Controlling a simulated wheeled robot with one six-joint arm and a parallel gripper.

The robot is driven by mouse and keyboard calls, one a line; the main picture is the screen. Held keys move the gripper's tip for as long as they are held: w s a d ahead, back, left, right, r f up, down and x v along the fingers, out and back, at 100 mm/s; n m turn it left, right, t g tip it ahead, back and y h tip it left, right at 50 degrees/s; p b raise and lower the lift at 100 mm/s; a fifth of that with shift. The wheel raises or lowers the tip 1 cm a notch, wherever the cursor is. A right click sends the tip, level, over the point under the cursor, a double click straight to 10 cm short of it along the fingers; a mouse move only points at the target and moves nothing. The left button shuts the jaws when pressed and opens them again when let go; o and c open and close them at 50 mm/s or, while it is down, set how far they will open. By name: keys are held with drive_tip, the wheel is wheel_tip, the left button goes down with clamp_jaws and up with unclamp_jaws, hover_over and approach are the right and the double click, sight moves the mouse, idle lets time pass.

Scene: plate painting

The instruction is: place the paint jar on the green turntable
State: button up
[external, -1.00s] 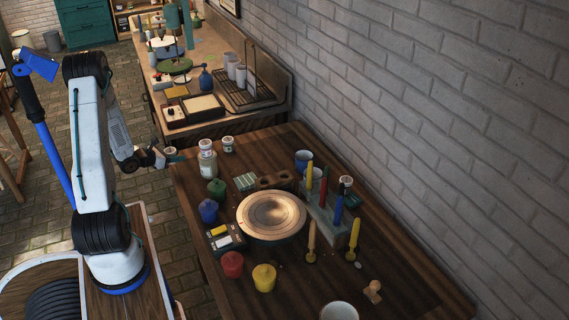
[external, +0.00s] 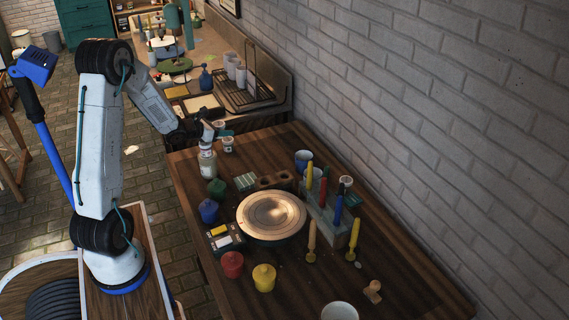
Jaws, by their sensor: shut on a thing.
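The paint jar (external: 219,125) is a small pale pot at the tip of my gripper (external: 213,130). My gripper is shut on it and holds it above the back left part of the near wooden table (external: 390,265). The fingers are small and partly hidden. The green turntable (external: 175,66) is a green disc on the far bench, beyond and to the left of my gripper. The two are well apart. Another turntable (external: 271,212), with a tan top and dark side, stands in the middle of the near table.
A white bottle (external: 207,165) and a small white pot (external: 228,144) stand just below my gripper. Blue bottle (external: 206,79), cups and a drying rack (external: 245,95) are on the far bench (external: 237,46). A brick wall (external: 420,80) bounds the right.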

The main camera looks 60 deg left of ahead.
drive_tip(key=w+d+m+h, duration=0.2)
drive_tip(key=w+d, duration=0.2)
drive_tip(key=d, duration=0.9)
drive_tip(key=w+d+m+h, duration=0.25)
drive_tip(key=w+d, duration=0.25)
drive_tip(key=d, duration=0.8)
drive_tip(key=w+d+m+h, duration=0.15)
drive_tip(key=w+d, duration=0.25)
drive_tip(key=d, duration=0.9)
drive_tip(key=m+g+h, duration=0.5)
drive_tip(key=m+h, duration=0.2)
drive_tip(key=h, duration=0.1)
hover_over(279, 210)
wheel_tip(279, 210, down, 6)
drive_tip(key=shift+r, duration=0.2)
drive_tip(key=shift+f, duration=1.9)
drive_tip(key=shift+f, duration=0.1)
drive_tip(key=o, duration=1)
